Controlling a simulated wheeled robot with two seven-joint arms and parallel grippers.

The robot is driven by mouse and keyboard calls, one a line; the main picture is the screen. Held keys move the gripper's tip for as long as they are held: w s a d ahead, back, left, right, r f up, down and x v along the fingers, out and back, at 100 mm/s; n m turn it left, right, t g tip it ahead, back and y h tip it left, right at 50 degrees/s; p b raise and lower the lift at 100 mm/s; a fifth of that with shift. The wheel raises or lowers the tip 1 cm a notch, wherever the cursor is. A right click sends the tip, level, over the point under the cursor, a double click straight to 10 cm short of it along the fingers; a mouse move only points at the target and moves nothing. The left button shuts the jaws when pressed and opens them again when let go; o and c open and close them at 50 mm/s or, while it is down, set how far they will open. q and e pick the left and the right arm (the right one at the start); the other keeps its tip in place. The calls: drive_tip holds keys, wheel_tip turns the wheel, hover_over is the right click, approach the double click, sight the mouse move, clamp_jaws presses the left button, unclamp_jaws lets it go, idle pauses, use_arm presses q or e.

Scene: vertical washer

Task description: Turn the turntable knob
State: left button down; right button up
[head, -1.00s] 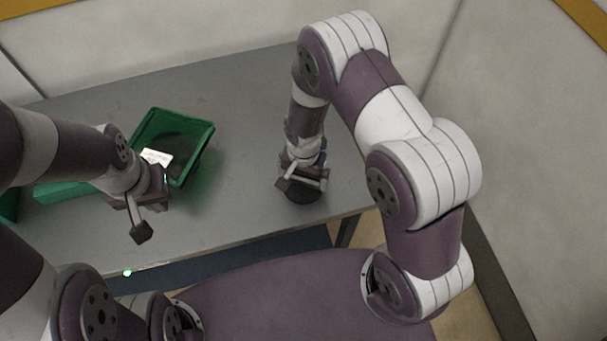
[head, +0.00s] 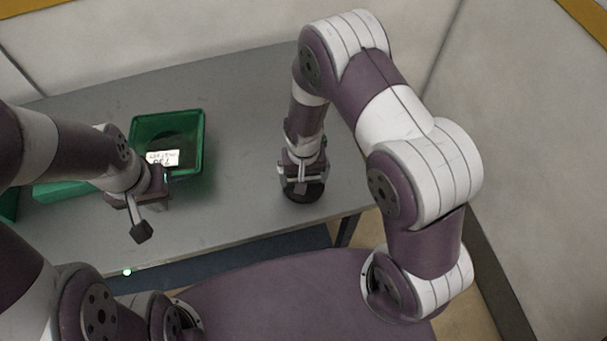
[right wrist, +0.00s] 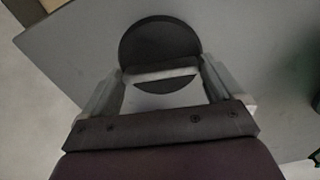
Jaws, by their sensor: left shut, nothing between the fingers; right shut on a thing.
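The turntable knob is a dark round disc with a light raised bar across it. It shows in the right wrist view (right wrist: 160,42), and its dark rim shows in the head view (head: 305,194) on the grey table. My right gripper (head: 302,185) points down onto it. In the right wrist view my right gripper's fingers (right wrist: 161,78) are at the two ends of the light bar, shut on it. My left gripper (head: 141,232) is shut and empty, held to the left near the table's front edge, apart from the knob.
A green bin (head: 200,150) with a white label (head: 163,158) inside it stands on the grey table (head: 240,90), just beyond my left gripper. Another green thing (head: 58,190) lies at the left. The table between the bin and the knob is clear.

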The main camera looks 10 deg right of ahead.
drive_tip(key=n, duration=1.2)
drive_tip(key=shift+w+n, duration=0.1)
drive_tip(key=shift+n, duration=0.2)
idle(0.4)
drive_tip(key=o, duration=0.7)
wheel_tip(320, 180, up, 13)
drive_tip(key=b, duration=0.2)
drive_tip(key=shift+f, duration=0.1)
